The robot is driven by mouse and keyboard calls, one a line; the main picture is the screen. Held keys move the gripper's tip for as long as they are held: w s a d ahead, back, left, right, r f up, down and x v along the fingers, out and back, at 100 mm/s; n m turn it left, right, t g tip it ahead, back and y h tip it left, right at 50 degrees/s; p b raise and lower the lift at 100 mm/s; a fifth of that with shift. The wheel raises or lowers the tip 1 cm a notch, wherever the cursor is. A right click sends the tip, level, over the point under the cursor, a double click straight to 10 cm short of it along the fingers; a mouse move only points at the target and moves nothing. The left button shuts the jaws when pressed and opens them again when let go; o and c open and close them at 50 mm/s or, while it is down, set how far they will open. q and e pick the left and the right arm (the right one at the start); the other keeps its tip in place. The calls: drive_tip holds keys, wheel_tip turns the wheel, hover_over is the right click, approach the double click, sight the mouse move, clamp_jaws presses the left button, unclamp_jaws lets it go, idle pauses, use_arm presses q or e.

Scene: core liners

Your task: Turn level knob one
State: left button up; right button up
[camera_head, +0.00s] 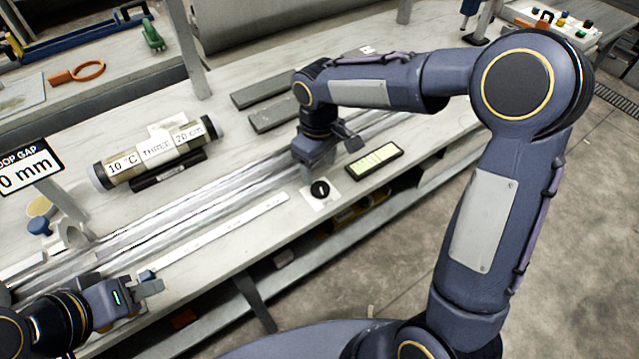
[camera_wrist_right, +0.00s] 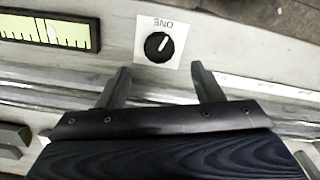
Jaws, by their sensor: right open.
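The level knob one (camera_head: 320,188) is a round black knob with a white pointer line on a white square plate. It stands near the front edge of the bench. In the right wrist view the knob (camera_wrist_right: 158,46) shows with the upside-down label "ONE" above it, just beyond my fingertips. My right gripper (camera_wrist_right: 160,80) is open and empty, with the knob ahead of the gap between its fingers and apart from them. In the head view my right gripper (camera_head: 325,150) hangs behind the knob. My left gripper (camera_head: 150,285) is at the lower left, away from the knob; its finger gap is unclear.
A yellow-green level vial (camera_head: 374,161) in a black frame lies right of the knob; it also shows in the right wrist view (camera_wrist_right: 48,30). Clear rails (camera_head: 200,205) run along the bench. A labelled core tube (camera_head: 155,152) lies behind them. A "0 mm" sign (camera_head: 28,172) stands at left.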

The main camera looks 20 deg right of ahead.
sight(320, 187)
wheel_tip(320, 187, down, 7)
drive_tip(key=shift+r, duration=0.15)
drive_tip(key=c, duration=1)
drive_tip(key=shift+o, duration=0.2)
drive_tip(key=shift+m+b, duration=0.7)
drive_tip(key=shift+m, duration=0.1)
drive_tip(key=m, duration=0.3)
drive_tip(key=shift+b, duration=0.35)
drive_tip(key=o, duration=1)
drive_tip(key=shift+d, duration=0.1)
drive_tip(key=shift+c, duration=0.2)
